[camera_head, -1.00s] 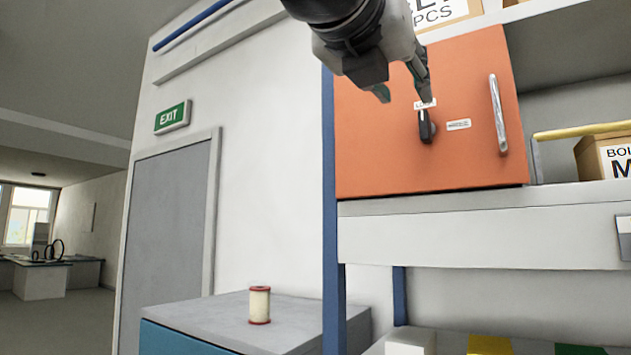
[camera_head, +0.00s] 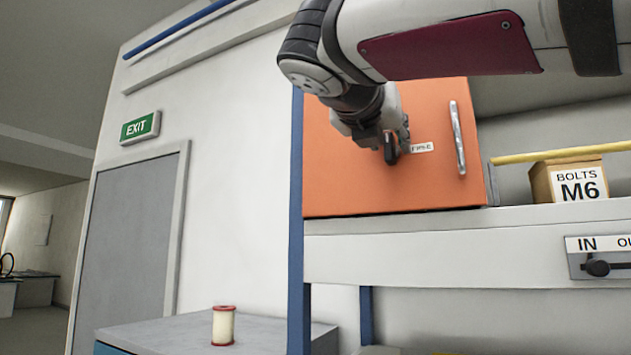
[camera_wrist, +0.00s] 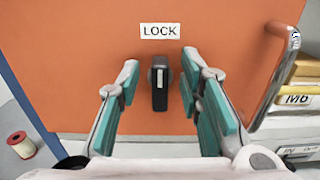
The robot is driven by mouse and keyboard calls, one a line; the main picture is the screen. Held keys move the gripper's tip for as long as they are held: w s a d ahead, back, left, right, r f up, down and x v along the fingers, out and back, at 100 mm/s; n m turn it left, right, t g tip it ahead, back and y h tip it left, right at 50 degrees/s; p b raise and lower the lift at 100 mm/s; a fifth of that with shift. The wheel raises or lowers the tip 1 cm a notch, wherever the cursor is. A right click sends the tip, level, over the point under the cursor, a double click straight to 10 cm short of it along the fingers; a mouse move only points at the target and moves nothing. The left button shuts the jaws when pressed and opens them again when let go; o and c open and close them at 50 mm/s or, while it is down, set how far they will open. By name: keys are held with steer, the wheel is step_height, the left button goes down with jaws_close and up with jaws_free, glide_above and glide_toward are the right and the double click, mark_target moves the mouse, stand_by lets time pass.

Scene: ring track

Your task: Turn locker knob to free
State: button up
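The orange locker door (camera_head: 340,188) is closed on the shelf, and it fills the wrist view (camera_wrist: 215,50). Its black knob (camera_wrist: 159,85) stands vertical below a white LOCK label (camera_wrist: 160,31). In the head view the knob (camera_head: 390,150) is partly covered by my gripper, and a FREE label (camera_head: 422,147) is to its right. My gripper (camera_wrist: 159,75) is open, with one teal-padded finger on each side of the knob. A gap shows between each finger and the knob. A metal handle (camera_head: 457,138) is on the door's right side.
A BOLTS M6 box (camera_head: 577,182) and a yellow bar (camera_head: 560,153) are right of the locker. A blue shelf post (camera_head: 297,230) stands at its left. A cream spool (camera_head: 223,326) stands on the grey-topped cabinet (camera_head: 165,333) below. An IN slider plate (camera_head: 600,262) is on the shelf edge.

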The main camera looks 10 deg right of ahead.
jaws_close()
steer(key=shift+m, duration=0.3)
steer(key=shift+s+d+m, duration=0.15)
steer(key=shift+m, duration=0.85)
steer(key=m, duration=0.3)
steer(key=shift+d+f+m, duration=0.15)
steer(key=shift+m, duration=0.15)
steer(key=m, duration=0.2)
steer(key=m+b, duration=0.1)
steer(key=m, duration=0.1)
steer(key=m+b, duration=0.1)
steer(key=m, duration=0.1)
steer(key=shift+s+d+f, duration=0.15)
steer(key=shift+d+f, duration=0.05)
steer(key=shift+f, duration=0.1)
steer(key=m+b, duration=0.1)
steer(key=m, duration=0.3)
steer(key=m+b, duration=0.1)
steer(key=shift+s+f+m+b, duration=0.1)
steer(key=shift+f+m+b, duration=0.2)
steer(key=shift+m, duration=0.1)
